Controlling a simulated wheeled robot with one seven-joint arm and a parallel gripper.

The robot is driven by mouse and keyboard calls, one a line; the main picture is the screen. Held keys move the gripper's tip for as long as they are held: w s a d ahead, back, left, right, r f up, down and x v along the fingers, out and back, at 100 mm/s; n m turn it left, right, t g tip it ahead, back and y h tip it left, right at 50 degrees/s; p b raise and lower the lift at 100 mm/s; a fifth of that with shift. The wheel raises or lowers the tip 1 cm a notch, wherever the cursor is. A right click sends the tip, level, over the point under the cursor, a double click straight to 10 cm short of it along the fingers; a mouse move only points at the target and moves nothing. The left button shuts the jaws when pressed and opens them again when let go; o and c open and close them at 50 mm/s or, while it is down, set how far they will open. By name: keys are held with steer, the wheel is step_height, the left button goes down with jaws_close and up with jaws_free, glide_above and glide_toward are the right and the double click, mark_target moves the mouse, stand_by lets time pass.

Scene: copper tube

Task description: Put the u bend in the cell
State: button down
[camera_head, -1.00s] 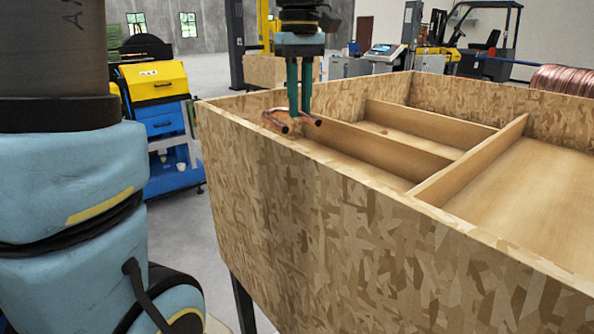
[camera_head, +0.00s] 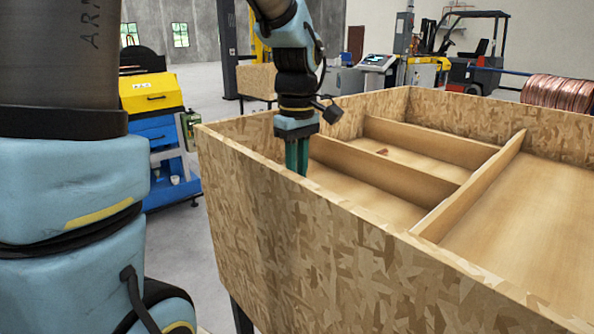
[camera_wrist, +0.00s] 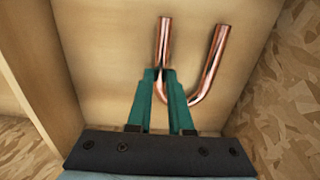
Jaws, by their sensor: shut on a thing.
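The copper u bend (camera_wrist: 207,80) shows in the wrist view, with its two legs pointing away from my gripper and its curve near the fingertips. My gripper (camera_wrist: 163,85) is shut on one leg of the u bend, close to the curve. In the head view, my gripper (camera_head: 297,160) reaches down inside the wooden crate at its near left end, over the front left cell (camera_head: 375,190). The near wall hides the fingertips and the u bend there. In the wrist view, the cell's wooden floor (camera_wrist: 110,60) lies behind the u bend; I cannot tell whether they touch.
The crate's near chipboard wall (camera_head: 330,240) stands in front of my gripper. A wooden divider (camera_head: 390,170) separates the front left cell from the back cell, where a small copper-coloured piece (camera_head: 383,152) shows. A large compartment (camera_head: 520,210) on the right looks empty.

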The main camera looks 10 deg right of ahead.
steer(key=shift+f, duration=0.1)
steer(key=c, duration=0.8)
jaws_free()
step_height(320, 180, up, 12)
steer(key=shift+r+b, duration=0.1)
steer(key=shift+b, duration=0.9)
